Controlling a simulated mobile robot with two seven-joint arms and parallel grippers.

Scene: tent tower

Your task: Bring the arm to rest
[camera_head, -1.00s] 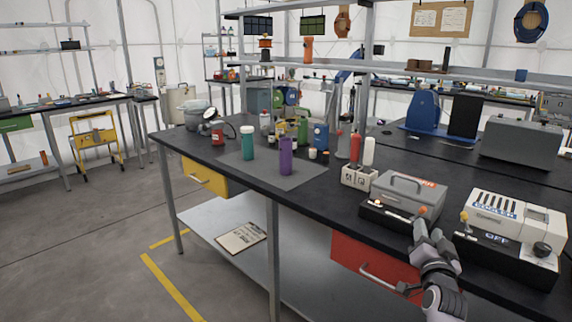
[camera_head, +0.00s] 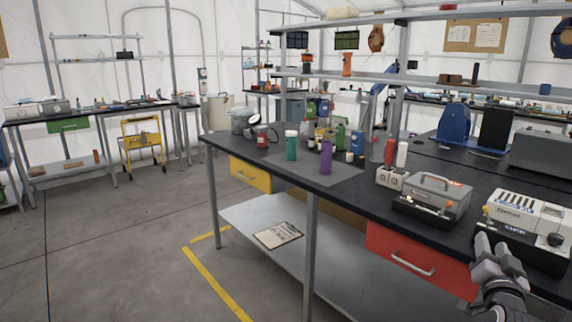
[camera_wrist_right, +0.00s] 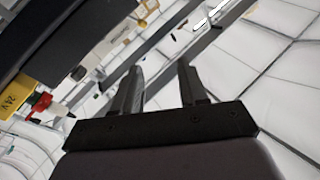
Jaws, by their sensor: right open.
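My right gripper (camera_head: 500,248) is in front of the black table (camera_head: 385,208) at the lower right of the head view, beside the red drawer (camera_head: 412,252). Its jaws are apart with nothing between them. In the right wrist view the two fingers of the gripper (camera_wrist_right: 160,85) stand apart and empty, with white tent panels and metal bars behind. My left gripper is not in view.
A grey case (camera_head: 438,197) and a white device (camera_head: 522,220) stand on the table near the right gripper. A purple bottle (camera_head: 326,158) and a green bottle (camera_head: 291,146) stand on a grey mat. A clipboard (camera_head: 279,235) lies on the lower shelf. Open floor lies at left.

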